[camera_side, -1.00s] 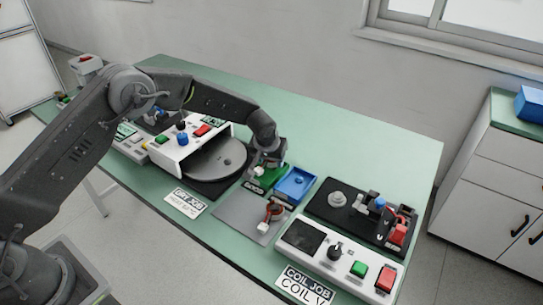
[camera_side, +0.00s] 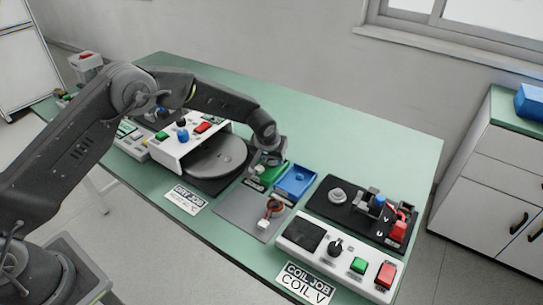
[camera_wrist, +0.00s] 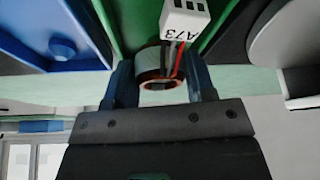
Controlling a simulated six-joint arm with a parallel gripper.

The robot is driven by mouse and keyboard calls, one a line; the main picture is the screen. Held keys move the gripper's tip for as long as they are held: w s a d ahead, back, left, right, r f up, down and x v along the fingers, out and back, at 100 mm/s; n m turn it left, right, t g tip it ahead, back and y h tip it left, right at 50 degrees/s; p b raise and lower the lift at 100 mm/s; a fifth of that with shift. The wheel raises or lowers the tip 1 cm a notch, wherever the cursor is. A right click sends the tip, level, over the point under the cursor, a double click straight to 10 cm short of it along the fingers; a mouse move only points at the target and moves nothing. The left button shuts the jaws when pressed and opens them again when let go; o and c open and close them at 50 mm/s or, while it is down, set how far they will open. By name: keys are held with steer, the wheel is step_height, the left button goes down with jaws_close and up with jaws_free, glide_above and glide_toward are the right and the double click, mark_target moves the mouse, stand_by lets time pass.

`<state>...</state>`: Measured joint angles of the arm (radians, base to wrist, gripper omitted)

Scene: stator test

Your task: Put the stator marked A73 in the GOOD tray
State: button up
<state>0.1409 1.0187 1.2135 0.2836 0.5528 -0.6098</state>
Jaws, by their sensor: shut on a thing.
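My gripper (camera_wrist: 162,88) is shut on a stator (camera_wrist: 160,62) with a copper-coloured ring, red and black wires and a white connector marked A73 (camera_wrist: 184,22). In the wrist view the stator is between the two fingers, with the green tray (camera_wrist: 135,18) behind it. In the side view my gripper (camera_side: 267,160) is low at the green tray (camera_side: 279,173). Its label (camera_side: 255,186) is too small to read. The gripper hides part of the tray, and I cannot tell whether the stator touches its floor.
A blue tray (camera_side: 297,181) stands right beside the green one. Another stator (camera_side: 273,208) stands on the grey mat (camera_side: 238,211) in front. A turntable machine (camera_side: 215,157) is on the left, and a coil tester (camera_side: 330,248) on the right. The table's back right is clear.

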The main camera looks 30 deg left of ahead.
steer(key=shift+s+a+f, duration=0.1)
steer(key=shift+s+f, duration=0.05)
steer(key=shift+f, duration=0.55)
steer(key=o, duration=1.1)
steer(key=shift+c, duration=0.2)
steer(key=shift+r, duration=0.1)
steer(key=shift+o, duration=0.4)
steer(key=v, duration=1.4)
steer(key=shift+r, duration=0.5)
steer(key=shift+a, duration=0.1)
